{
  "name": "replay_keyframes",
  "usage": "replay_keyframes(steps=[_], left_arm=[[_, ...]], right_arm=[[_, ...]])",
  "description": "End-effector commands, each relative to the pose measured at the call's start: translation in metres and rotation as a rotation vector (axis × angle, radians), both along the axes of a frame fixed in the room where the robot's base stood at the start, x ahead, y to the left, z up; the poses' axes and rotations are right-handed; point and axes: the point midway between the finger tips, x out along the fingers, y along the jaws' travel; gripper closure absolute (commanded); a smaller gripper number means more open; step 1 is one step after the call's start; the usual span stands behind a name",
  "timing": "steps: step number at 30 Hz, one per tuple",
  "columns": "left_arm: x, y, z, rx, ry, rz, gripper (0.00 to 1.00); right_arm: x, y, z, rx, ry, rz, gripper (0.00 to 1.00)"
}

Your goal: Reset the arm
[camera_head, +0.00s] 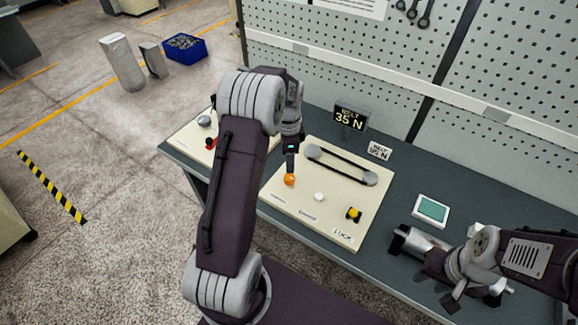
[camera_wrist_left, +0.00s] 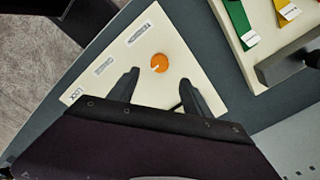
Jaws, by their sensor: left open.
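My left arm comes in from the left in the head view. Its gripper (camera_head: 290,160) points down just above an orange knob (camera_head: 289,180) on the cream panel (camera_head: 330,225). In the left wrist view my left gripper (camera_wrist_left: 158,88) has its two dark fingers spread, with nothing between them. The orange knob (camera_wrist_left: 159,62) lies just beyond the fingertips; I see no contact. My right gripper (camera_head: 436,266) is folded low at the right, over the table's front part. Its fingers are not clear, so I cannot tell their state.
The panel carries a belt on two pulleys (camera_head: 341,164), a white button (camera_head: 319,197) and a yellow-black knob (camera_head: 354,214). A tablet (camera_head: 432,209) lies to the right. Another panel (camera_head: 186,135) is at the left.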

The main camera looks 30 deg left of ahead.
Motion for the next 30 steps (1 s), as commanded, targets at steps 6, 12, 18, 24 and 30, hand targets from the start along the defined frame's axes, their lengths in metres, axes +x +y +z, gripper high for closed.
replay_keyframes(steps=[6,12,18,24,30], left_arm=[[0.000,0.000,0.002,0.000,0.000,0.000,0.43],[0.000,0.000,0.001,0.000,0.000,0.000,0.43],[0.012,-0.016,0.026,0.012,-0.053,-0.042,0.43],[-0.047,-0.078,0.067,0.004,-0.091,-0.071,0.43],[-0.148,-0.112,0.050,-0.035,-0.089,0.353,0.43]], right_arm=[[0.000,0.000,0.000,0.000,0.000,0.000,0.64],[0.000,0.000,0.000,0.000,0.000,0.000,0.64],[0.000,0.000,0.000,0.000,0.000,0.000,0.64],[0.000,0.000,0.000,0.000,0.000,0.000,0.64],[0.000,0.000,0.000,0.000,0.000,0.000,0.64]])
